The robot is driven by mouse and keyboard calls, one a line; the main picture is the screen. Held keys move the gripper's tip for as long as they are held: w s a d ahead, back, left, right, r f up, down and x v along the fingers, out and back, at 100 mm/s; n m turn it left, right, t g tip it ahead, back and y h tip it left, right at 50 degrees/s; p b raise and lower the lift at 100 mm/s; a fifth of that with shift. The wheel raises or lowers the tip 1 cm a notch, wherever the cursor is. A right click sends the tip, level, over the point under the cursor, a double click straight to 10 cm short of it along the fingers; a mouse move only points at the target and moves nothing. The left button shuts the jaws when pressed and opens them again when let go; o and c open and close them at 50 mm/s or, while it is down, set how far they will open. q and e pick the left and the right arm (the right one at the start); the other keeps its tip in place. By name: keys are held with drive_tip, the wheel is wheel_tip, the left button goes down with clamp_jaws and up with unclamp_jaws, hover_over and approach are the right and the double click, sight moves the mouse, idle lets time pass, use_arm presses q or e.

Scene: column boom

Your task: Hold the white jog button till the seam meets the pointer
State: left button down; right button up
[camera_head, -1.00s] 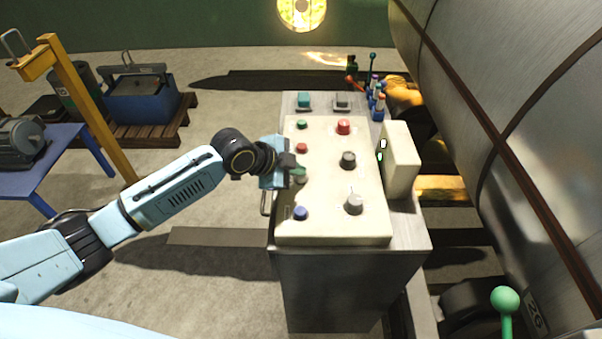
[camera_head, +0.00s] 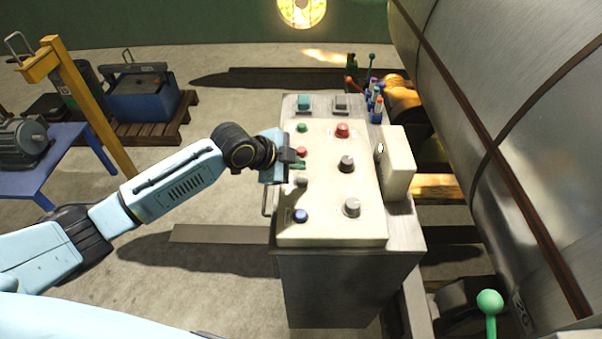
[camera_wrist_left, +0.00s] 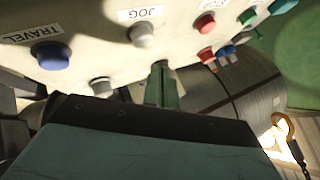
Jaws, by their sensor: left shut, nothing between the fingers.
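The white jog button (camera_head: 301,181) is on the left column of the cream panel (camera_head: 325,222). In the left wrist view it (camera_wrist_left: 141,34) sits under a JOG label. My left gripper (camera_head: 299,164) is shut and empty, between the jog button and the red button beyond it. Its green fingertips (camera_wrist_left: 161,70) show beside the jog button, apart from it in that picture. I cannot tell whether they touch the panel. The large steel drum (camera_head: 445,70) carries dark bands on the right. I cannot make out which line is the seam, nor the pointer. My right gripper is out of view.
A blue travel button (camera_head: 300,216), a red button (camera_head: 301,151), a large red button (camera_head: 342,130) and grey knobs (camera_head: 352,207) share the panel. A cream box (camera_head: 397,160) stands at its right edge. A green-balled lever (camera_head: 490,302) is lower right.

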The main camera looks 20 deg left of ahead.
sight(297, 180)
use_arm(q)
wheel_tip(297, 180, up, 4)
drive_tip(key=p, duration=0.2)
drive_tip(key=shift+f+p, duration=0.2)
drive_tip(key=shift+p, duration=0.2)
drive_tip(key=shift+f, duration=0.1)
